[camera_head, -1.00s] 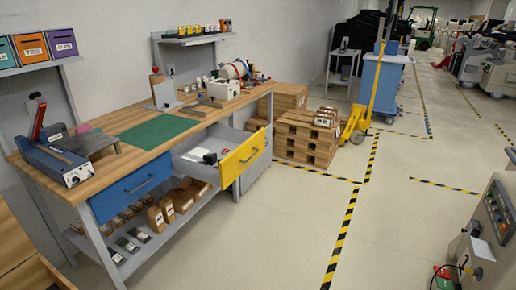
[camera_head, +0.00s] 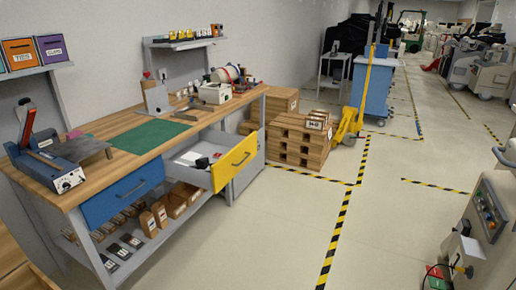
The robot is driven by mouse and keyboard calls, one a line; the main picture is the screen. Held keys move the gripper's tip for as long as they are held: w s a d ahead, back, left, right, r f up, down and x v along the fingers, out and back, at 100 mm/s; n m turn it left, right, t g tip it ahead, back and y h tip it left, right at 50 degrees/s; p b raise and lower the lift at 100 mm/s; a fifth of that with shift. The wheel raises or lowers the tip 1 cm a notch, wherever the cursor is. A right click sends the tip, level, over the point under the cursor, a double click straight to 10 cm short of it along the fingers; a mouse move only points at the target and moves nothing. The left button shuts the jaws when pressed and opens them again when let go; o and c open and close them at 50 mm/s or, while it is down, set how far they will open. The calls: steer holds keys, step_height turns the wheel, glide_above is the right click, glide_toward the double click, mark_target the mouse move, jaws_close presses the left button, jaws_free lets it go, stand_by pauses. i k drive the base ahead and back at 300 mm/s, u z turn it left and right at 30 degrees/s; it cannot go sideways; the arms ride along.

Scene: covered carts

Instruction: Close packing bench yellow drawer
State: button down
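My gripper is not in view.
Cartons (camera_head: 172,205) and small items stand on the bench's lower shelf. Stacked wooden pallets (camera_head: 299,142) and a yellow pallet jack (camera_head: 348,125) stand beyond the bench. A grey machine (camera_head: 480,225) is at the right. The striped floor between is clear.

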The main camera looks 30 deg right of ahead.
mark_target(237, 150)
steer(key=z, duration=0.05)
steer(key=i, duration=0.9)
steer(key=u, duration=0.05)
